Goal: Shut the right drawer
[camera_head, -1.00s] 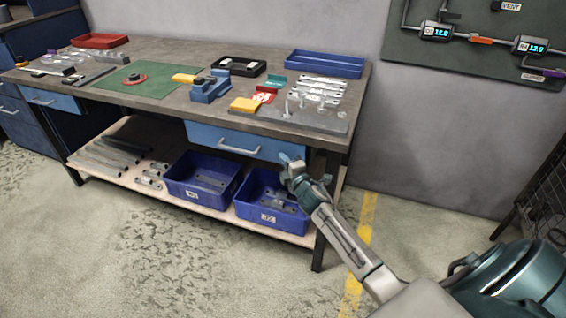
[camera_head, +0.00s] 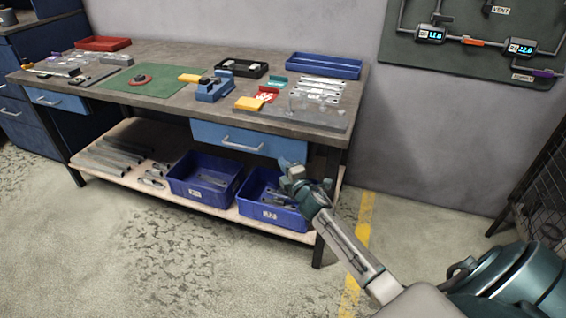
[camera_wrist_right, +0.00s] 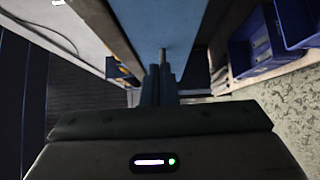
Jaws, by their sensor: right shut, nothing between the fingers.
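The right drawer (camera_head: 222,138) is a blue front with a pale bar handle (camera_head: 241,146), under the right half of the workbench. The head view does not clearly show how far it stands out. My right gripper (camera_head: 284,164) is at the lower right end of this front, right of the handle, and hides that corner. In the right wrist view, the blue drawer front (camera_wrist_right: 165,18) runs ahead of my shut, empty fingers (camera_wrist_right: 160,80). Whether they touch it I cannot tell. My left gripper is not in view.
Blue bins (camera_head: 204,192) stand on the lower shelf (camera_head: 130,180), close below my right gripper. The bench top (camera_head: 170,50) holds trays, fixtures and brackets. A bench leg (camera_head: 318,250) stands near my right forearm. A wire cage (camera_head: 540,190) is at the right.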

